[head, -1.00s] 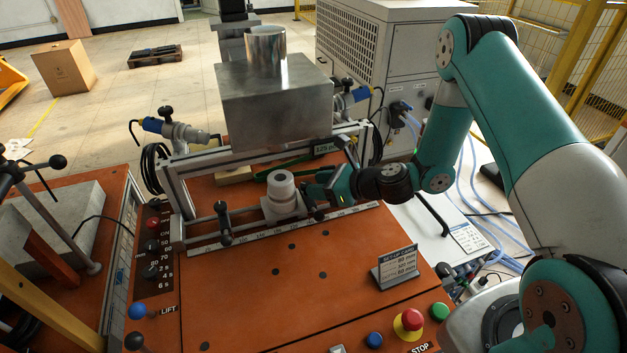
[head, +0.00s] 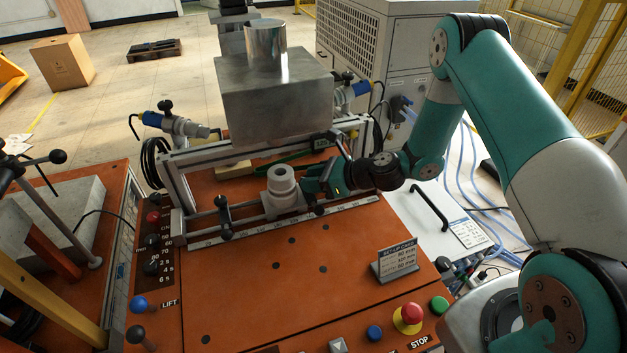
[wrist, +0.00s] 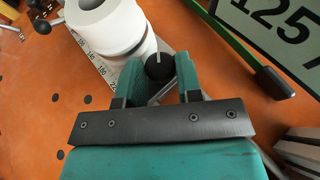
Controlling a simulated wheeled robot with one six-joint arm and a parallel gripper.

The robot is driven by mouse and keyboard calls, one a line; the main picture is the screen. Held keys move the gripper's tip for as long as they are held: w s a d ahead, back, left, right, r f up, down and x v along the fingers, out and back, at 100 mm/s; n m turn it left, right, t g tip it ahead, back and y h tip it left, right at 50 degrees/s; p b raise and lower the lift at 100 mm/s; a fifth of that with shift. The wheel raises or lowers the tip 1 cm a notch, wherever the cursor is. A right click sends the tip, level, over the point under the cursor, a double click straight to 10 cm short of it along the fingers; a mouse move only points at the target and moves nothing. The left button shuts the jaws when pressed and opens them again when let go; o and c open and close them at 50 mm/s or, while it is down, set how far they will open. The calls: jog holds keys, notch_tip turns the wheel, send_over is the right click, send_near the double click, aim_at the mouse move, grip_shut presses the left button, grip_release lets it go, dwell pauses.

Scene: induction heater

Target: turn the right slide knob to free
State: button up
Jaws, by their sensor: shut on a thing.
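The right slide knob (wrist: 159,66) is a round black knob with a white pointer line in the wrist view. It sits between the two green fingers of my gripper (wrist: 158,80). The fingers are closed on its sides, and the white line points up in the picture. In the head view my gripper (head: 311,187) is just right of the white cylindrical part (head: 281,182) on the slide, and it hides most of the knob. The left slide knob (head: 223,204) stands clear on the rail to the left.
A scale strip (head: 350,211) runs along the slide. The large metal block (head: 275,108) hangs behind it. A setup card (head: 398,262) stands on the orange table (head: 290,290). A green bar (wrist: 245,55) and a 125 sign (wrist: 285,30) lie close right in the wrist view.

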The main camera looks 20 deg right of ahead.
jog(key=n+g, duration=0.1)
jog(key=n+g+y, duration=0.1)
jog(key=n+g+b, duration=0.1)
jog(key=shift+w+d+y, duration=0.1)
jog(key=shift+w+y, duration=0.15)
jog(key=shift+y, duration=0.15)
jog(key=o, duration=0.6)
jog(key=b+v, duration=0.3)
jog(key=v, duration=1.4)
jog(key=shift+s+d+r+b, duration=0.15)
jog(key=shift+d+b, duration=0.1)
jog(key=shift+b, duration=0.15)
